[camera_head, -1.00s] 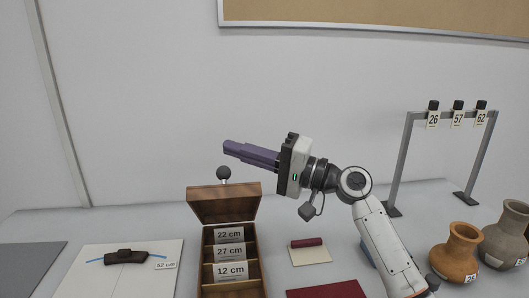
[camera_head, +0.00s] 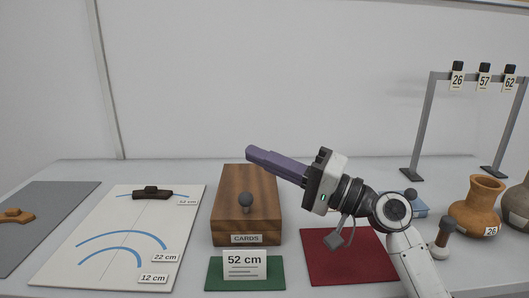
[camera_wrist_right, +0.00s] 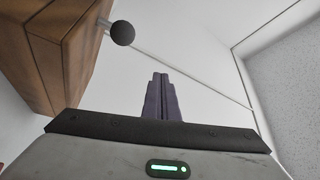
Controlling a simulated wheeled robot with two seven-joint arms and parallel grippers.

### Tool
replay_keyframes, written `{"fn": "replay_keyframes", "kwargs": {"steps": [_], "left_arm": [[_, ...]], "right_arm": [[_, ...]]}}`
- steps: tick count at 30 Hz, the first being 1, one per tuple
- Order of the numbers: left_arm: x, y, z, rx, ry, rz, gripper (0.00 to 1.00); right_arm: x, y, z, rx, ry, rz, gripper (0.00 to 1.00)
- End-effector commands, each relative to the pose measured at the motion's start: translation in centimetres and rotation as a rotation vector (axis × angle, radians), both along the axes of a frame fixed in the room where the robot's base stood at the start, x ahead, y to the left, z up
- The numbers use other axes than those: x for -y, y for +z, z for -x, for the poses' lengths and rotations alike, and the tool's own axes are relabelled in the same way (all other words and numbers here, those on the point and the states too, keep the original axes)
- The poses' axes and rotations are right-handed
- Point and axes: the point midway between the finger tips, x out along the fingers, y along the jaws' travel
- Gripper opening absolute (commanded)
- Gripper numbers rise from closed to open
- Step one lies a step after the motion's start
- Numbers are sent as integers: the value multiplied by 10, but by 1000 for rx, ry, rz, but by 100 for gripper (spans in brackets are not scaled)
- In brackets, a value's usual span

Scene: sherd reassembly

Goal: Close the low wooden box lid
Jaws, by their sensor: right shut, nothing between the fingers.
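The low wooden box (camera_head: 247,238) stands on the table, with a CARDS label on its front. Its brown lid (camera_head: 245,180) lies down over the box and hides the inside. A dark round knob (camera_head: 245,199) sits at the lid's front part. In the right wrist view the wooden box (camera_wrist_right: 45,50) is at the upper left with the knob (camera_wrist_right: 122,33) sticking out. My right gripper (camera_head: 249,152) has purple fingers shut and empty, above the lid's far right part. Its fingers also show in the right wrist view (camera_wrist_right: 160,80), apart from the knob. My left gripper is out of view.
A green mat (camera_head: 215,278) with a 52 cm card (camera_head: 244,264) lies in front of the box. A red mat (camera_head: 335,262) is to its right, a white board (camera_head: 65,265) with blue arcs to its left. Clay jars (camera_head: 475,208) and a grey rack (camera_head: 425,120) stand at right.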

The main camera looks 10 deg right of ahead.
Motion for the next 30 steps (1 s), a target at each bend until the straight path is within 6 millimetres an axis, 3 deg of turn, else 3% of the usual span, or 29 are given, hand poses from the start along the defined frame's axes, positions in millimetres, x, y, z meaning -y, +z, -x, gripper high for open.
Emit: {"fn": "replay_keyframes", "kwargs": {"steps": [22, 30], "left_arm": [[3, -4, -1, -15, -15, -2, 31], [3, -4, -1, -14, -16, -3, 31]], "right_arm": [[1, -9, 2, -1, -1, 0, 0], [32, -20, 25, -3, -4, 3, 0]]}}
